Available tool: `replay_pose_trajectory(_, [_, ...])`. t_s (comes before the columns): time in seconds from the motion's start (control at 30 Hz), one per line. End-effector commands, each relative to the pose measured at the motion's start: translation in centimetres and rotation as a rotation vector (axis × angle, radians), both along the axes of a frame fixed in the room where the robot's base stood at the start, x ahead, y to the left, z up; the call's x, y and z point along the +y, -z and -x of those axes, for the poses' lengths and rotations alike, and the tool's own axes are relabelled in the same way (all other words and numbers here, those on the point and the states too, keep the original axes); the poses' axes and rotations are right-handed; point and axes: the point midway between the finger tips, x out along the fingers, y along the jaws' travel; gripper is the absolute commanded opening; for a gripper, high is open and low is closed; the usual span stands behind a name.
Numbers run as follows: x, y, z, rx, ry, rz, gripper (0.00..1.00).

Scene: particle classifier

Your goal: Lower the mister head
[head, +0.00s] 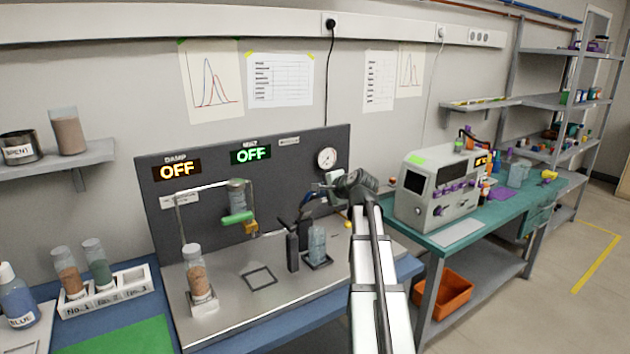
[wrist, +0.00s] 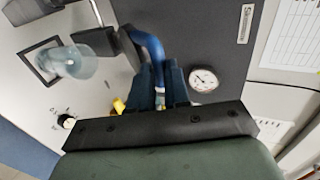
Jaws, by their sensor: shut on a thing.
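The mister stands on the grey bench plate, with a dark upright post (head: 293,250) and a clear bluish bottle (head: 317,243) beside it. Its black head (wrist: 127,42) shows in the wrist view, next to the bottle (wrist: 80,62). A curved blue handle (wrist: 152,48) runs from the head to my gripper. My gripper (wrist: 158,88) has dark blue fingers shut on this handle. In the head view my gripper (head: 312,197) is above and behind the bottle, and my arm comes in from the right. The grip point itself is partly hidden.
A dark back panel (head: 215,165) carries a gauge (head: 326,158) and two OFF displays (head: 177,170). A jar of tan particles (head: 197,272) stands at the plate's left front. A white instrument (head: 435,185) stands right.

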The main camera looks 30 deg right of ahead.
Motion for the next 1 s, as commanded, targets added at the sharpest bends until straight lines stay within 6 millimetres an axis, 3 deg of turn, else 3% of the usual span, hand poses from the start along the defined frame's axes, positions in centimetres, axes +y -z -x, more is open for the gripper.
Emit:
replay_pose_trajectory(0.03, [0.2,0.8,1.0,-0.032,0.002,-0.002,0.00])
replay_pose_trajectory(0.3, [0.1,2.7,2.9,-0.194,0.001,-0.002,0.00])
replay_pose_trajectory(1.0, [0.0,8.3,6.2,-0.555,0.001,-0.004,0.00])
